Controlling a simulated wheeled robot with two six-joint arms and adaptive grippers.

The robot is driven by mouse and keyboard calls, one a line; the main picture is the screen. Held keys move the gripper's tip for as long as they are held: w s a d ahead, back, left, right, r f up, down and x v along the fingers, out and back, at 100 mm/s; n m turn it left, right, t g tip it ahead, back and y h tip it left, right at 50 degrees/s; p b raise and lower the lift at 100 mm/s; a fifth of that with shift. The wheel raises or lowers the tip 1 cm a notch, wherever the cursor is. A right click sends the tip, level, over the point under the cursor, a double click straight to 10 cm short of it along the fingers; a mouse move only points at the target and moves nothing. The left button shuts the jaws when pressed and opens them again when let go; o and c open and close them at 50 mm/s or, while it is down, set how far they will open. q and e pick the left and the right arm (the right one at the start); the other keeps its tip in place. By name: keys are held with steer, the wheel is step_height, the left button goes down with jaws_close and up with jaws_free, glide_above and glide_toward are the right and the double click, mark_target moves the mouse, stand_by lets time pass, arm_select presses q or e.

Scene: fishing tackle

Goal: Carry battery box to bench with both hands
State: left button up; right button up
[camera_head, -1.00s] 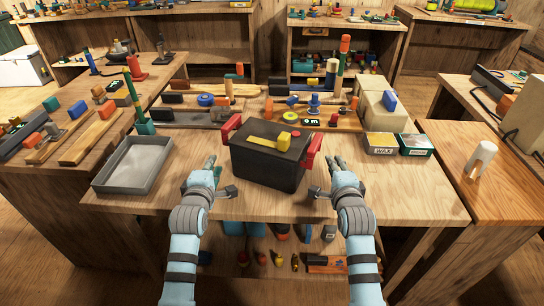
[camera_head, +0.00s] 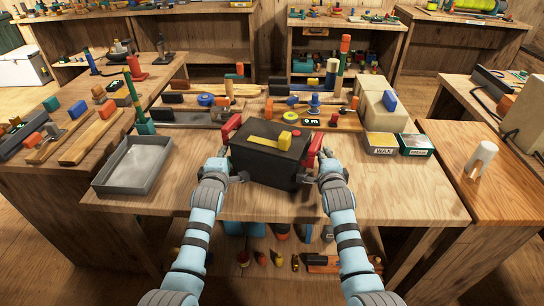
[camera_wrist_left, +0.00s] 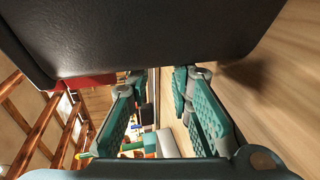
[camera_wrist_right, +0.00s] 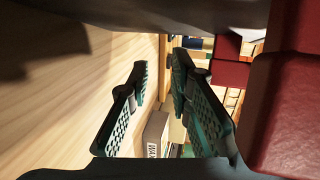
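The black battery box (camera_head: 268,158) sits on the wooden bench (camera_head: 400,195), slightly turned, with a yellow strip and yellow block on its lid. It has a red handle at its left (camera_head: 230,128) and another at its right (camera_head: 314,150). My left gripper (camera_head: 225,165) is beside the box's left side; in the left wrist view its fingers (camera_wrist_left: 160,110) are apart with nothing between them, the dark box above. My right gripper (camera_head: 323,163) is beside the right side; in the right wrist view its fingers (camera_wrist_right: 155,100) are apart and empty, with the red handle (camera_wrist_right: 290,100) close by.
A grey tray (camera_head: 133,165) lies left of the box. A wax box (camera_head: 381,144) and a green box (camera_head: 416,146) stand to the right. Tools and a wooden board are behind the box. The bench's front right is clear.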

arm_select(q)
steer(key=shift+d, duration=0.35)
arm_select(e)
steer(key=shift+a, duration=0.25)
steer(key=shift+r, duration=0.15)
arm_select(q)
steer(key=shift+r, duration=0.2)
arm_select(e)
steer(key=shift+a+r, duration=0.1)
